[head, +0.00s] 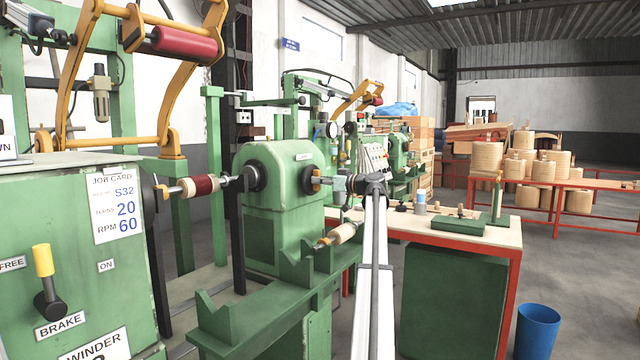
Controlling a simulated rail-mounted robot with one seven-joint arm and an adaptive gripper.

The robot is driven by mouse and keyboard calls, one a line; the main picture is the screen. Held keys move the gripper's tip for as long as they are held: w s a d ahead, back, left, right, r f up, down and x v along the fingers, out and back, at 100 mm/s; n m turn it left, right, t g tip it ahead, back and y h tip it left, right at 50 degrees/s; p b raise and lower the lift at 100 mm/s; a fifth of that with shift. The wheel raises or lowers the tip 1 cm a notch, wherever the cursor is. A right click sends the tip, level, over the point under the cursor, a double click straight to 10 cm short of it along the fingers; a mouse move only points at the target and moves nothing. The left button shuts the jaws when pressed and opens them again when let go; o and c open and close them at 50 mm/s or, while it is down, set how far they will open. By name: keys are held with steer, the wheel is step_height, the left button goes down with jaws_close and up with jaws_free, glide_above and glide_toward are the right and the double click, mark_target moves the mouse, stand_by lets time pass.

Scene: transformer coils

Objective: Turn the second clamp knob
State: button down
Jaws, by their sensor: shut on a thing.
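A dark round clamp knob (309,180) sits on the right face of the green machine head (279,157) in the middle of the head view. My gripper (322,181) reaches in from the right and is shut on this knob. The fingertips partly cover the knob, so its turn angle cannot be read. A second dark hub (254,177) is on the left face of the same head, with a shaft running left from it to a red and cream coil (196,187).
A green winder cabinet (70,250) with a yellow-handled brake lever (46,275) stands at the left. Below the head is a green V-block cradle (265,318) by a wooden-ended coil (338,236). A red-framed workbench (463,235) and a blue bin (537,332) stand at the right.

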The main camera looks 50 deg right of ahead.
steer(key=c, duration=1.1)
jaws_free()
steer(key=s, duration=0.8)
steer(key=s+d, duration=0.1)
steer(key=s, duration=0.3)
